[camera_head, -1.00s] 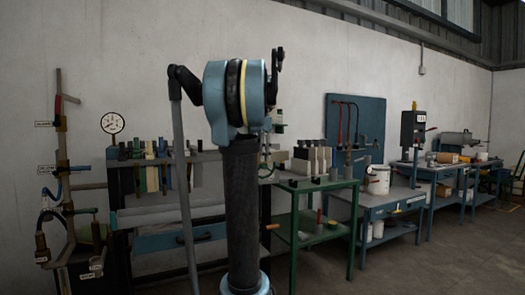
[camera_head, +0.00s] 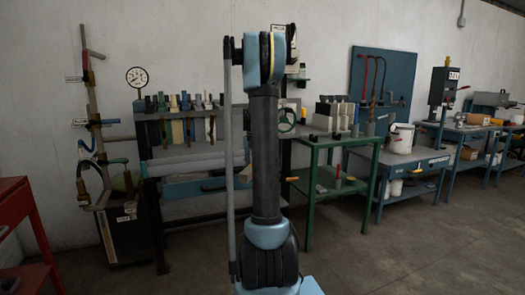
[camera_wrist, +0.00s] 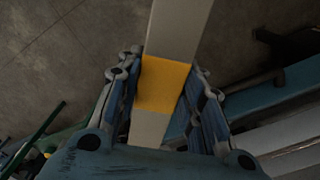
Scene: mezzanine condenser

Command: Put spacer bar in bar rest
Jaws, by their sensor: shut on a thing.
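The spacer bar (camera_wrist: 179,28) is a flat, pale bar with a yellow band, seen in the wrist view. My gripper (camera_wrist: 163,78) is shut on it at the yellow band, with a finger on each side. The bar runs from the top of the wrist view down between the fingers. Its far end is cut off by the frame. I cannot pick out the bar rest for certain in either view.
A dark bench with a rack of coloured strips (camera_head: 186,103) stands behind my arm. A green table (camera_head: 316,190) is right of it, then blue benches (camera_head: 400,160). A pipe stand (camera_head: 93,130) is at left. A red table (camera_head: 14,200) is at the left edge. Floor at right is clear.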

